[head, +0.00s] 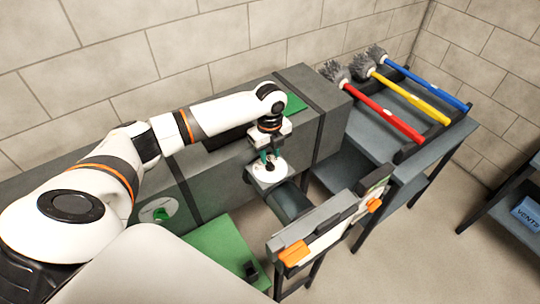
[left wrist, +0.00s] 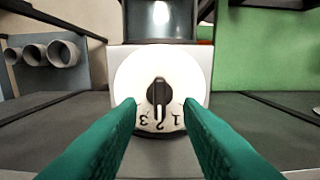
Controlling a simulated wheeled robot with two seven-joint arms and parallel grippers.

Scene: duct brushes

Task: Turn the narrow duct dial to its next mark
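A round white dial (head: 282,169) with a black knob sits on a grey block at the front of the long duct box. In the left wrist view the dial (left wrist: 130,85) faces me, with marks 3, 2 and 1 along its lower edge. The black knob (left wrist: 158,92) stands upright in the picture, its white line pointing down at the 2. My left gripper (head: 268,156) is at the dial. In the left wrist view its teal fingers (left wrist: 160,104) are apart, one on each side of the knob, with gaps between. My right gripper is not in view.
A second white dial (head: 158,210) with a green knob is on the box's left part. Red (head: 390,119), yellow (head: 412,98) and blue (head: 433,82) brushes lie on the right bench. A panel with orange parts (head: 294,253) stands in front. Three grey pipe ends (left wrist: 64,53) show left.

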